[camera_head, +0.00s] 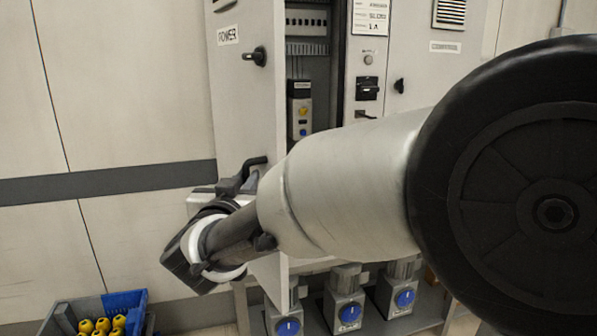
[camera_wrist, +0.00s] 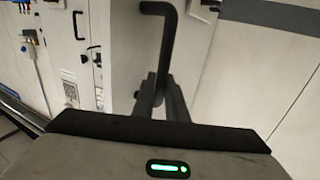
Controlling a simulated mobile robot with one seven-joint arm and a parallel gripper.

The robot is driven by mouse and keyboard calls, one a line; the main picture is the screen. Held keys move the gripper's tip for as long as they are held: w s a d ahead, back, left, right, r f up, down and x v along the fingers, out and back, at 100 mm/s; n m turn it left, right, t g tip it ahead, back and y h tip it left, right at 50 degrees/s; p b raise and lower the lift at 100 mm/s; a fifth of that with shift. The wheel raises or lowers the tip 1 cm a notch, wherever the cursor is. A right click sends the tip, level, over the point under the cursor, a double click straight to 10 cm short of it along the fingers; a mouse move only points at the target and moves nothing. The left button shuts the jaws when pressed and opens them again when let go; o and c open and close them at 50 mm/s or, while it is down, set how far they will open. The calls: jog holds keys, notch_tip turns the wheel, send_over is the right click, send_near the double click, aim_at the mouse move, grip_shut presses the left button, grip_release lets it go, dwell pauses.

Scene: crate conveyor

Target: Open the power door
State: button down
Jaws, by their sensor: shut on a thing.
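The power door (camera_head: 240,105) is a pale cabinet door with a "POWER" label and a small black latch knob (camera_head: 256,56). It stands open, and cabinet innards (camera_head: 306,60) show to its right. A black bent handle (camera_head: 256,162) is on its lower part. My gripper (camera_head: 238,184) is at this handle, partly hidden by my arm. In the wrist view, the fingers (camera_wrist: 162,101) are shut on the lower part of the black handle (camera_wrist: 167,45), and its bent top stands clear above them.
A neighbouring cabinet door (camera_head: 425,75) on the right looks closed. Below the cabinet stand several grey units with blue round faces (camera_head: 349,312). A blue bin (camera_head: 122,302) with yellow items is at lower left. The left wall is bare. My arm hides the right side.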

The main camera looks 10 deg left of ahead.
jog(key=shift+s+a+r+p, duration=0.15)
jog(key=shift+s+a, duration=0.25)
jog(key=shift+a, duration=0.3)
jog(key=shift+s+a+r+p, duration=0.15)
jog(key=shift+s+a, duration=0.2)
jog(key=shift+a, duration=0.35)
jog(key=c, duration=1.8)
grip_release()
jog(key=shift+w, duration=0.1)
jog(key=shift+o, duration=0.2)
jog(key=shift+f, duration=0.15)
jog(key=s+d+p, duration=0.1)
jog(key=s+d, duration=0.1)
jog(key=s, duration=1.5)
jog(key=shift+s, duration=0.3)
jog(key=shift+d, duration=0.1)
